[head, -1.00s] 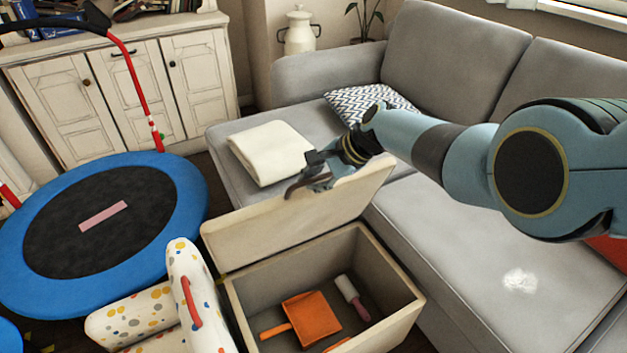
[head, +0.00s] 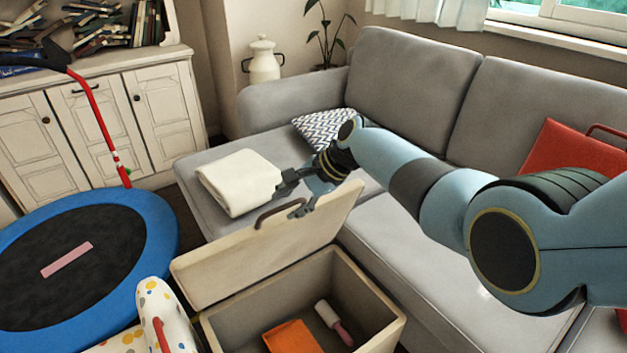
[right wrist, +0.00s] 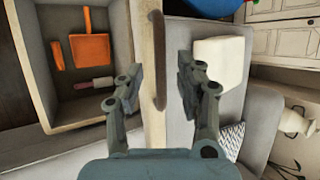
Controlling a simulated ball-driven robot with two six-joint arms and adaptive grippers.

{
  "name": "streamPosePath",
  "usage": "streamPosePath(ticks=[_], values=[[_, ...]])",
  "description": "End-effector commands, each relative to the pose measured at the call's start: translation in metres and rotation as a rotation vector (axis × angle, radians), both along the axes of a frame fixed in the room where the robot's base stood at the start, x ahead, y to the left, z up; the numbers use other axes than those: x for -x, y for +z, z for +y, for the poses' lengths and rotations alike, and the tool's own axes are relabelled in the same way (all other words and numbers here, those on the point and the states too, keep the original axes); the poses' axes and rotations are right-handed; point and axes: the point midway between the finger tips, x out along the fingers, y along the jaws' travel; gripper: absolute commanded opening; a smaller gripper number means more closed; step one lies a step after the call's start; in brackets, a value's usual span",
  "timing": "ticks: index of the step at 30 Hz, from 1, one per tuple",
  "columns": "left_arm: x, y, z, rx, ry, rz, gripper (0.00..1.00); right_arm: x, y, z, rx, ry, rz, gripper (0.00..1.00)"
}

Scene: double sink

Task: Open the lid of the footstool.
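The footstool (head: 377,322) is a cream box with its lid (head: 235,262) raised, standing steeply on its hinge side. A dark curved handle (head: 276,213) sits at the lid's top edge. My right gripper (head: 291,198) is at that edge, beside the handle, with its fingers apart. In the right wrist view, the handle (right wrist: 159,62) lies between the spread fingers of my right gripper (right wrist: 160,82), with gaps on both sides. The lid shows there edge-on (right wrist: 154,128). My left gripper is in no view.
An orange dustpan (head: 292,337) and a white-and-pink brush (head: 328,317) lie inside the footstool. A grey sofa (head: 400,250) with a folded cream blanket (head: 238,182) is behind. A blue-rimmed trampoline (head: 150,225) and a spotted seat (head: 165,312) stand at left.

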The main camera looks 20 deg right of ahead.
Motion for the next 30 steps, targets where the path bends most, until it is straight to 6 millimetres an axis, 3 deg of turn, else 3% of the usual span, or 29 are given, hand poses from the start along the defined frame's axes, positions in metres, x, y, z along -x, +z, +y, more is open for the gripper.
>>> streamPosePath(ticks=[9,15,27,30], values=[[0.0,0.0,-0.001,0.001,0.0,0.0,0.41,0.018,0.046,-0.032,0.003,0.0,-0.004,0.36],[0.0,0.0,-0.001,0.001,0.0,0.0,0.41,0.027,0.066,-0.045,0.003,0.0,-0.003,0.36],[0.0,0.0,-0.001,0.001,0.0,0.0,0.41,0.029,0.071,-0.048,0.001,0.0,-0.001,0.36],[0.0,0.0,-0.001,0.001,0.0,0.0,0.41,0.038,0.06,-0.048,0.002,0.0,0.019,0.36]])
